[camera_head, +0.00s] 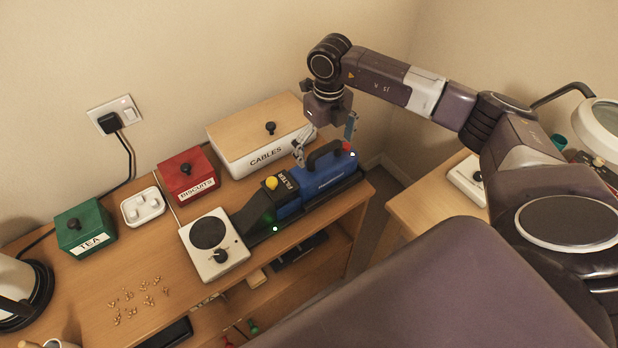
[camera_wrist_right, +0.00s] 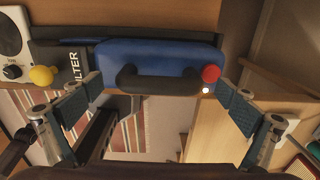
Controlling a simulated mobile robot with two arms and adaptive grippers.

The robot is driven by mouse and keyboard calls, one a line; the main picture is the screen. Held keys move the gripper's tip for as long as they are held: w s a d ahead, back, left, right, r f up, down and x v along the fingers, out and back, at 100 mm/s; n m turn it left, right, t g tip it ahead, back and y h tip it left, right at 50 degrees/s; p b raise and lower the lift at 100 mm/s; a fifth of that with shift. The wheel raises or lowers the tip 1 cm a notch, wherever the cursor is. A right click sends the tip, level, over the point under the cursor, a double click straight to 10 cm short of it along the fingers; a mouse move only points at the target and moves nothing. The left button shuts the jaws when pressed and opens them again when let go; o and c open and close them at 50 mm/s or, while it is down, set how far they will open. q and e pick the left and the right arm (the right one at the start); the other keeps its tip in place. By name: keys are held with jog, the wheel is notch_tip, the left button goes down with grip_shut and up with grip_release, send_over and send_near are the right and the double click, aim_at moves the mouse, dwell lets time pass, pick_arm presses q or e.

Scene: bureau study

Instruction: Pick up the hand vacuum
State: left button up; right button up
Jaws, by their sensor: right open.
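The hand vacuum (camera_head: 319,181) is blue with a black handle, a black nozzle end, a "FILTER" label and a yellow knob. It lies in a black cradle (camera_head: 275,229) along the front right of the desk. In the right wrist view the hand vacuum (camera_wrist_right: 130,57) spans the upper middle, its black handle (camera_wrist_right: 158,82) between the fingers and a red button at its right end. My right gripper (camera_head: 325,147) is open and empty, pointing down above the handle; the right wrist view shows its spread fingers (camera_wrist_right: 160,110) either side. My left gripper is not in view.
A white hotplate (camera_head: 226,262) stands at the nozzle end. A cables box (camera_head: 240,151) is close behind the vacuum. A red biscuits box (camera_head: 175,185), a white tray (camera_head: 134,211) and a green tea box (camera_head: 78,239) stand further left. Small loose pieces (camera_head: 128,297) lie near the front.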

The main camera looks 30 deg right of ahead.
jog(key=c, duration=2.1)
jog(key=shift+w+r, duration=0.1)
jog(key=shift+c, duration=0.3)
